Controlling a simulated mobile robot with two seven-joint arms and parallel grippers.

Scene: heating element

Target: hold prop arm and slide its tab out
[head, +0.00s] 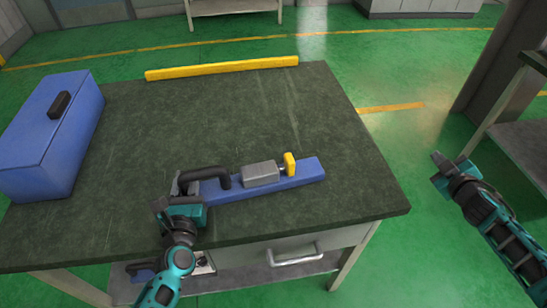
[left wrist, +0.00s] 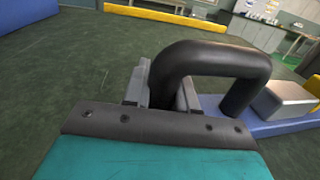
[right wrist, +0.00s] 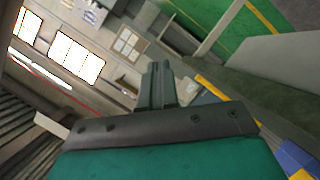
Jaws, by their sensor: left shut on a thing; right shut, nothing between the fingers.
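A blue bar-shaped base (head: 305,174) lies on the dark table, with a black arched handle (head: 216,171) at its left end. A grey block (head: 260,174) sits on it, and a yellow upright tab (head: 290,164) stands right of the block. My left gripper (head: 186,184) is shut on the left leg of the black handle; the left wrist view shows the handle (left wrist: 215,58) between its fingers (left wrist: 160,90). My right gripper (head: 447,172) is shut and empty, off to the right of the table; its closed fingers show in the right wrist view (right wrist: 157,85).
A blue box (head: 50,135) with a black handle stands at the table's left. A yellow bar (head: 222,68) lies along the back edge. The table top (head: 230,115) between them is clear. A drawer with a handle (head: 295,256) is below the front edge.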

